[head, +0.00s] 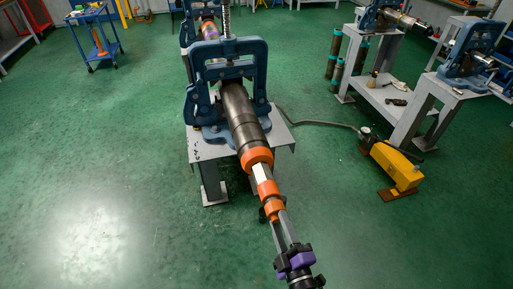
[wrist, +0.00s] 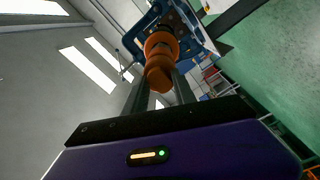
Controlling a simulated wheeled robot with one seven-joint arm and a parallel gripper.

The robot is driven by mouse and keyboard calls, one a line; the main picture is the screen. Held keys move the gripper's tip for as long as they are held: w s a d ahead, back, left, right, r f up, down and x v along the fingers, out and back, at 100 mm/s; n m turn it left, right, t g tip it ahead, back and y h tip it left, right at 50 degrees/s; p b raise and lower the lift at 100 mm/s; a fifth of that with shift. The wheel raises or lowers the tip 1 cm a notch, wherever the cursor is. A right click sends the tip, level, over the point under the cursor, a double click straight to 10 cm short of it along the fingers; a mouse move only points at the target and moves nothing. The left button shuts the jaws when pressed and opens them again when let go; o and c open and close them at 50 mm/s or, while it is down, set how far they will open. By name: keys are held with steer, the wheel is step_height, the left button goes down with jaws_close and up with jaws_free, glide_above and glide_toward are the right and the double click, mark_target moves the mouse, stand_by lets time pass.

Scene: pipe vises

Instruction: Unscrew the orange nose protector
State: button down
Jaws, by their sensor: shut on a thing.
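A dark cylindrical tool (head: 240,115) is clamped in a blue vise (head: 228,60) and slopes down toward me. An orange ring (head: 257,158) sits at its near end, followed by a pale metal section (head: 261,174). The orange nose protector (head: 268,188) is on the near tip, in line with the tool. My gripper (head: 275,210) is shut on its narrower near end, with a finger on each side. In the wrist view the nose protector (wrist: 159,72) shows between my gripper's fingers (wrist: 160,88). The joint between protector and metal section is too small to judge.
The vise stands on a grey metal stand (head: 214,180). A yellow pump unit (head: 396,166) sits on the floor to the right, with a hose running toward the stand. Other vises (head: 470,62) stand at the back right, and a blue cart (head: 95,35) at the back left. Green floor is clear on the left.

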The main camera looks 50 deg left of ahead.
steer(key=n+b, duration=0.1)
steer(key=n, duration=0.2)
steer(key=shift+f+b, duration=0.25)
steer(key=shift+b, duration=0.1)
steer(key=n+b, duration=0.2)
steer(key=n, duration=0.3)
steer(key=shift+d+n, duration=0.1)
steer(key=shift+n, duration=0.3)
steer(key=n+b, duration=0.1)
steer(key=n, duration=0.2)
steer(key=shift+n+b, duration=0.3)
steer(key=shift+r+n+g, duration=0.25)
steer(key=shift+n+g, duration=0.05)
steer(key=shift+n, duration=0.7)
steer(key=shift+f, duration=0.1)
steer(key=n+b, duration=0.2)
steer(key=n, duration=0.1)
steer(key=shift+f, duration=0.15)
steer(key=n+b, duration=0.3)
steer(key=n, duration=0.3)
steer(key=shift+n, duration=0.3)
steer(key=n+b, duration=0.2)
steer(key=n, duration=0.2)
steer(key=shift+s+n+h, duration=0.1)
steer(key=shift+n+h, duration=0.2)
